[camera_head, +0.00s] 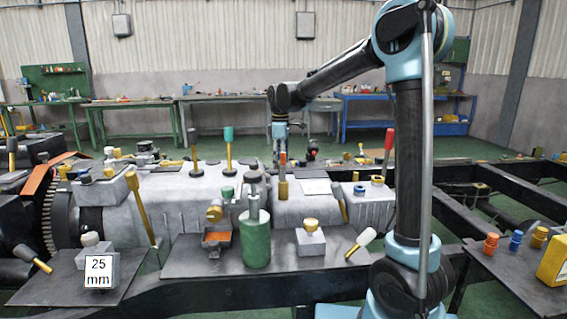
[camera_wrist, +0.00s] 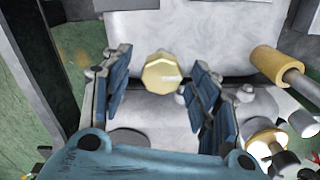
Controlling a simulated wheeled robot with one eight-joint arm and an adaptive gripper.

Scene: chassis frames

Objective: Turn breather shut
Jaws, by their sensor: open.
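A brass-coloured faceted cap (camera_wrist: 162,73), which looks like the breather, shows in the wrist view on a grey casing. Faint marking shows on its face, too small to read. My gripper (camera_wrist: 158,66) is open, one blue-padded finger on each side of the cap, with gaps between cap and fingers. In the head view my gripper (camera_head: 281,138) points down above the far side of the grey housing. I cannot make out the cap under it there.
A brass cylinder on a grey stem (camera_wrist: 270,64) and a lit brass knob (camera_wrist: 264,146) are right of my gripper. A green cylinder (camera_head: 256,240) stands in front.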

